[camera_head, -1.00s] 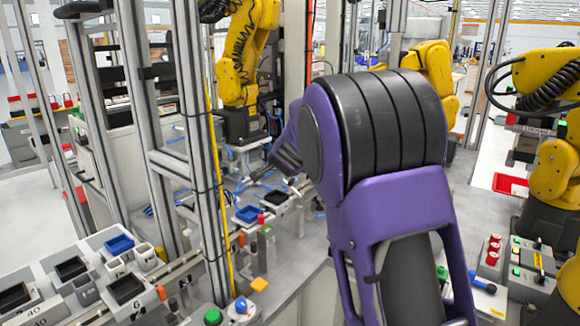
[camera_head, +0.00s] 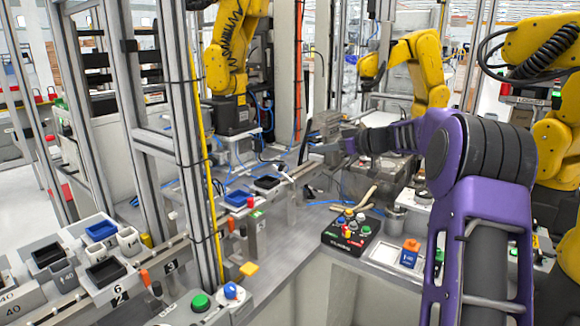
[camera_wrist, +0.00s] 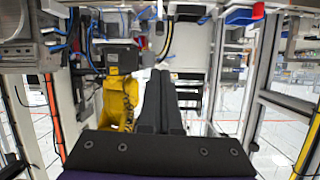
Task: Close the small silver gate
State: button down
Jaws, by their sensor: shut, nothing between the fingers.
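My gripper (camera_head: 350,143) reaches left from my purple and black arm in the head view, above the workbench. In the wrist view its two dark fingers (camera_wrist: 160,74) lie side by side, shut, with nothing held. I cannot surely single out the small silver gate. A grey metal fixture (camera_head: 326,123) stands close to my gripper's tip in the head view; whether it is the gate, and whether they touch, I cannot tell. My arm hides part of the bench at the right.
A yellow robot arm (camera_head: 225,65) stands behind on the left, another (camera_head: 425,75) at the back. Silver frame posts (camera_head: 165,130) rise at the left. A black button box (camera_head: 350,234) and a blue block (camera_head: 408,254) stand on the front bench.

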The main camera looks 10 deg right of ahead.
jog(key=n, duration=0.1)
jog(key=p, duration=0.2)
send_over(289, 179)
jog(key=f, duration=0.4)
jog(key=shift+s+d+f, duration=0.2)
jog(key=shift+s+d, duration=0.15)
jog(key=shift+w+a+f, duration=0.15)
jog(key=shift+f, duration=0.25)
jog(key=shift+w+a+f, duration=0.1)
jog(key=shift+w+f, duration=0.05)
jog(key=shift+f, duration=0.25)
jog(key=shift+r, duration=0.1)
